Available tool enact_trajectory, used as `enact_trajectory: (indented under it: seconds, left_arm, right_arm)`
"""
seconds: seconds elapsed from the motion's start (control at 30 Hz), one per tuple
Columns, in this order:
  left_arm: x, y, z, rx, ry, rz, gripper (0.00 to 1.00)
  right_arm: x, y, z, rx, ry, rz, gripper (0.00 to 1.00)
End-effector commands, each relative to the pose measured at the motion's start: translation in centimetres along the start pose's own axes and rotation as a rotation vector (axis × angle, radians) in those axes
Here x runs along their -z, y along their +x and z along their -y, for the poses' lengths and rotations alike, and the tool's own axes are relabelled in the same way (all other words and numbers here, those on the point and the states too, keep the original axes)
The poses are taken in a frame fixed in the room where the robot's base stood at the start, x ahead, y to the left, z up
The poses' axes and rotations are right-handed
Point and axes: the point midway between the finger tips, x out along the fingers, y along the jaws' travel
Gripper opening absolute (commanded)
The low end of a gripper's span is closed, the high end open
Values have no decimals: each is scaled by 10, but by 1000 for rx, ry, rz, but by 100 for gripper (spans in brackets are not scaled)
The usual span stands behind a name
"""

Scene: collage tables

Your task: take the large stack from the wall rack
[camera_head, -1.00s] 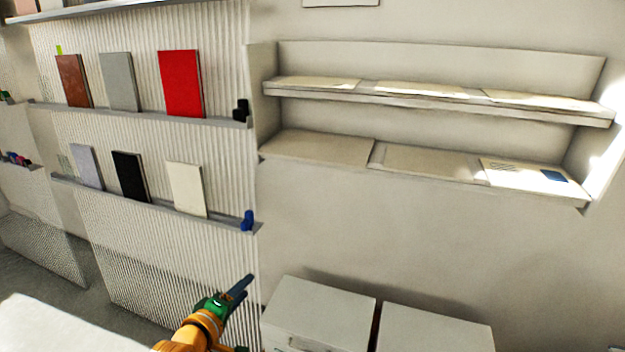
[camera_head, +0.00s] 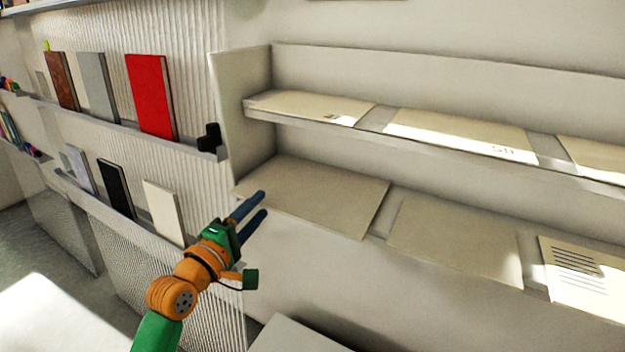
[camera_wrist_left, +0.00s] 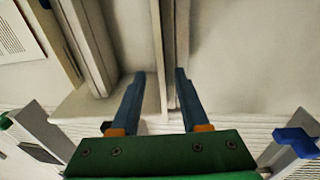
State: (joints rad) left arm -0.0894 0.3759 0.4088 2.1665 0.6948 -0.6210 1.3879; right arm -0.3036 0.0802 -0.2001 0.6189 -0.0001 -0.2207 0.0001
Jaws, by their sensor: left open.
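The wall rack (camera_head: 250,170) has two long shelves with flat pale stacks of sheets. On the lower shelf lie a wide tan stack (camera_head: 320,195) at the left, a similar stack (camera_head: 455,240) in the middle and a printed one (camera_head: 590,270) at the right. I cannot tell for certain which is the large stack. My left gripper (camera_head: 263,203) is open and empty, in front of the left end of the lower shelf, by the left stack's corner. In the left wrist view, the fingers (camera_wrist_left: 160,75) stand apart with the rack's thin side panel showing between them. My right gripper is out of view.
Thinner sheets (camera_head: 310,107) lie on the upper shelf. Left of the rack, a ribbed panel has ledges holding a red board (camera_head: 150,95), a black board (camera_head: 115,188) and others. A small black item (camera_head: 209,138) sits at a ledge end. A pale cabinet top (camera_head: 290,338) is below.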

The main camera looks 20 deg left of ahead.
Motion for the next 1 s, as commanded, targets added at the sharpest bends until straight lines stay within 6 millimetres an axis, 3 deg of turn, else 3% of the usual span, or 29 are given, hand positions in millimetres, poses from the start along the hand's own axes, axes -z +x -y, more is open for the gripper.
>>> enact_trajectory:
  seconds: [0.03, 0.13, 0.37, 0.53, 0.57, 1.0]
  left_arm:
    - [-1, 10, -7, -1, -1, 1, 45]
    - [0, 26, -3, -1, 1, -1, 45]
    - [0, 31, 0, 0, 2, -1, 45]
    - [0, 31, 0, 1, 2, -1, 4]
    - [0, 31, 0, 1, 2, -1, 0]
    - [0, 30, 0, 1, 1, -1, 0]
  right_arm:
    - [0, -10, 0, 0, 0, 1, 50]
    - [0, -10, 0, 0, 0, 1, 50]
    - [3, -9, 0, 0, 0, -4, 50]
    - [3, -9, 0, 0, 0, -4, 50]
    - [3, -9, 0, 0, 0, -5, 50]
    - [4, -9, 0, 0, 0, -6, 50]
